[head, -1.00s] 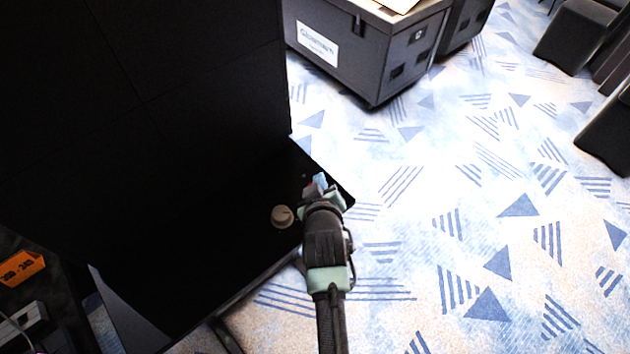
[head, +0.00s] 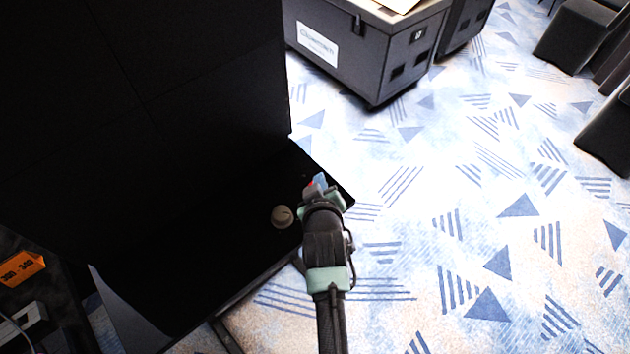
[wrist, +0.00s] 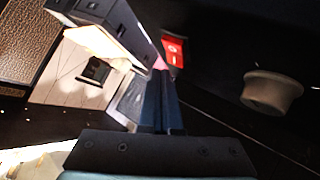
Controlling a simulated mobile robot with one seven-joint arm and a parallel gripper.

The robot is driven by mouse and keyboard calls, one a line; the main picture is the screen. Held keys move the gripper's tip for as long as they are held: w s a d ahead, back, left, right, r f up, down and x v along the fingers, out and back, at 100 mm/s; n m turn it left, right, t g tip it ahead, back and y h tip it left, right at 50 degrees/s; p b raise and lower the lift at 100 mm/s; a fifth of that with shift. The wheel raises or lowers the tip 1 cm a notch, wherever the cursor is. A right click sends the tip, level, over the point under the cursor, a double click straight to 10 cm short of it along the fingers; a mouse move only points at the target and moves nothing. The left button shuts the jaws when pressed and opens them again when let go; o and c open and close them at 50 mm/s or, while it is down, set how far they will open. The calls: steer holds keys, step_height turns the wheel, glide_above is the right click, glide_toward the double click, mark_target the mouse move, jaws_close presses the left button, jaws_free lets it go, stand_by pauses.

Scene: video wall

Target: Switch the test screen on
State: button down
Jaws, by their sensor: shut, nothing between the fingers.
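The black screen panel (head: 200,90) fills the left of the head view, and its face is dark. A red rocker switch (wrist: 173,50) with white marks shows on a dark surface in the wrist view, just beyond my fingertips. It shows as a small red spot (head: 311,184) in the head view. My gripper (head: 319,181) is shut and empty, with its fingers (wrist: 161,82) pointing at the switch's lower edge. Whether they touch it I cannot tell. A round beige knob (head: 282,217) stands left of my gripper; it also shows in the wrist view (wrist: 271,92).
A grey flight case (head: 370,50) with a white label stands behind the panel. Dark seats (head: 575,38) are at the upper right. An orange tag (head: 22,267) lies at the lower left. Patterned carpet (head: 470,200) is open to the right.

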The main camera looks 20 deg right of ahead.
steer(key=shift+f, duration=0.15)
steer(key=shift+w+f+b, duration=0.15)
steer(key=shift+f+b, duration=0.15)
steer(key=shift+b, duration=0.1)
steer(key=shift+w+a+f+b, duration=0.1)
steer(key=shift+f+b, duration=0.25)
stand_by(0.8)
steer(key=shift+r, duration=0.1)
steer(key=shift+s+r+p, duration=0.25)
steer(key=shift+r+p, duration=0.5)
steer(key=shift+p, duration=0.15)
steer(key=r+p, duration=0.1)
steer(key=s+r+p, duration=0.1)
steer(key=r+p, duration=0.3)
steer(key=shift+s+d, duration=0.2)
steer(key=shift+d, duration=0.15)
steer(key=shift+f, duration=0.15)
